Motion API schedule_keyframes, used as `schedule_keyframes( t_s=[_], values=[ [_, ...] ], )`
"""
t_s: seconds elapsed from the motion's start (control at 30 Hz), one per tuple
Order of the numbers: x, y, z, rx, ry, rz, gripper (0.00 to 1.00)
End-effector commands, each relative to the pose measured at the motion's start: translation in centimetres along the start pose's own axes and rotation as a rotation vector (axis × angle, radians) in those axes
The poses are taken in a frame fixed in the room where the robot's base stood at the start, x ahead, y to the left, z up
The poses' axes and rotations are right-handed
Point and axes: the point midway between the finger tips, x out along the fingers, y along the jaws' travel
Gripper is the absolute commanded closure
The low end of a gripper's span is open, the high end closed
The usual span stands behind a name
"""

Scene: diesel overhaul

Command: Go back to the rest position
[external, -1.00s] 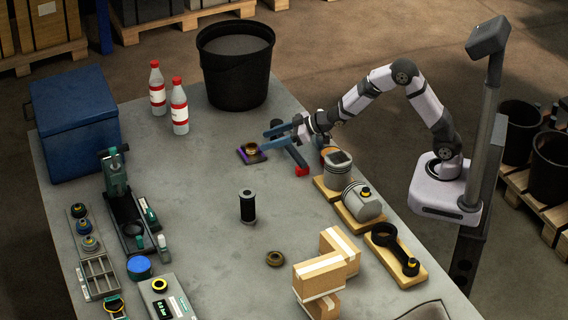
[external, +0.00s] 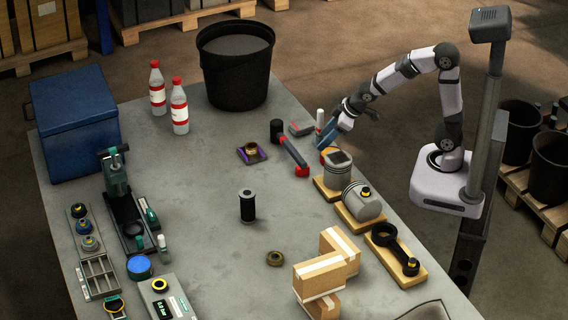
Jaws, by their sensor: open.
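My gripper (external: 332,133) is near the right edge of the table, at the end of my bent arm. Its blue fingers point down and to the left, apart and with nothing seen between them. A brass-coloured ring on a purple-edged pad (external: 252,152) lies to the left, clear of the gripper.
A red-and-black hammer-like tool (external: 290,152) lies left of the gripper. Pistons (external: 361,201) and a connecting rod (external: 394,249) sit on wooden blocks along the right edge. Cardboard boxes (external: 325,268) stand at the front. The table middle around a black cylinder (external: 247,206) is mostly clear.

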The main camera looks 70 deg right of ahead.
Motion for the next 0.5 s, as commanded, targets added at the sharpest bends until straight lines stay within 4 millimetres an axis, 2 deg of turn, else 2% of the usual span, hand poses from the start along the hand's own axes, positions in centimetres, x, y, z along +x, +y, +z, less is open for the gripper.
schedule_keyframes(
  t_s=[0.03, 0.1, 0.2, 0.33, 0.4, 0.5],
  values=[
    [-1.2, -0.1, 2.6, 0.019, -0.076, -0.008, 0.49],
    [-2.3, -0.5, 6.4, 0.048, -0.186, -0.019, 0.49],
    [-3.8, -1.0, 11.2, 0.089, -0.324, -0.032, 0.49],
    [-5.6, -1.6, 15.7, 0.135, -0.461, -0.044, 0.49],
    [-6.3, -1.9, 17.3, 0.151, -0.511, -0.048, 0.49],
    [-7.0, -2.1, 18.6, 0.165, -0.555, -0.050, 0.49]
  ],
)
